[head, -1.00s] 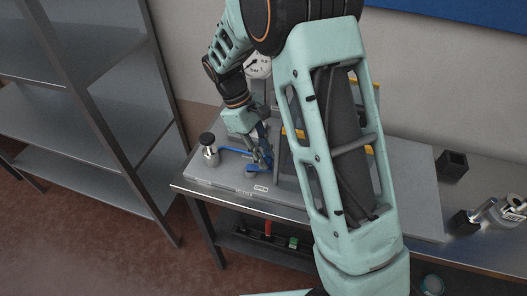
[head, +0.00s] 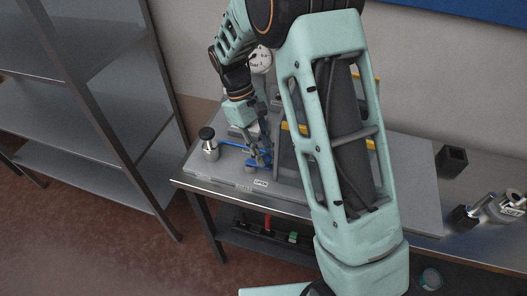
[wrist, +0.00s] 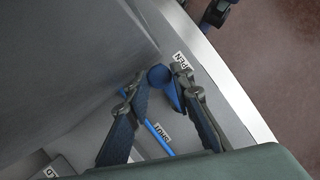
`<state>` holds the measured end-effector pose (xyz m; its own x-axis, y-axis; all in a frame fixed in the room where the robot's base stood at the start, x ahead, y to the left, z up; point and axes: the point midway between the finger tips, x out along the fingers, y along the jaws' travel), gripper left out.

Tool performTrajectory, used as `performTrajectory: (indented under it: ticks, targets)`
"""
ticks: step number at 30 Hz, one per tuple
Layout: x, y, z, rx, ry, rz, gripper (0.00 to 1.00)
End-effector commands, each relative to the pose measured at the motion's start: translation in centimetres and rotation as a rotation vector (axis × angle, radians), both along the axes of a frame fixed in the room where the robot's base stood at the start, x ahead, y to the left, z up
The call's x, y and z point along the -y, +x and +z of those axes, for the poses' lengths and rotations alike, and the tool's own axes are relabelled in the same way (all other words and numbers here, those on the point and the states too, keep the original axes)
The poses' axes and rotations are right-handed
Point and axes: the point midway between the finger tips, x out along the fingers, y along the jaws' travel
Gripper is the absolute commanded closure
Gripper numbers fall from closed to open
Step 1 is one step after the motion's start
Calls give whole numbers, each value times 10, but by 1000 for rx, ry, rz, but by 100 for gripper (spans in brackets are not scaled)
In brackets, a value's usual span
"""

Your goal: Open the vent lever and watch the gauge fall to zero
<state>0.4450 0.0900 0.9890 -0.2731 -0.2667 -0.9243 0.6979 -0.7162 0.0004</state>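The blue vent lever's rounded end (wrist: 158,74) shows between the fingers of my gripper (wrist: 161,80) in the wrist view, close to the OPEN label (wrist: 183,62). The fingers stand apart on either side of it; contact is unclear. The SHUT label (wrist: 161,133) lies farther down. In the head view my gripper (head: 257,158) points down at the blue lever parts (head: 264,157), which it partly hides. The round white gauge (head: 262,61) is behind my arm, partly covered; its reading is too small to tell.
A metal cylinder with a black knob (head: 209,146) stands left on the grey board (head: 205,177), joined to a blue tube (head: 235,148). A dark frame with yellow bars (head: 296,128) is close right of my gripper. Shelving (head: 100,90) stands left.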

Motion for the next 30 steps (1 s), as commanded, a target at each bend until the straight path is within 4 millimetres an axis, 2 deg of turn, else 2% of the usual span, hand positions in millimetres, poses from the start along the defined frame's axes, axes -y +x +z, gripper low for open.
performTrajectory:
  ticks: [1,4,12,16,30]
  targets:
    - [-1,0,0,0,0,1,72]
    - [0,0,0,0,0,1,62]
    - [0,0,1,-1,1,2,62]
    - [-3,3,8,1,1,2,62]
    - [-28,28,93,2,1,2,62]
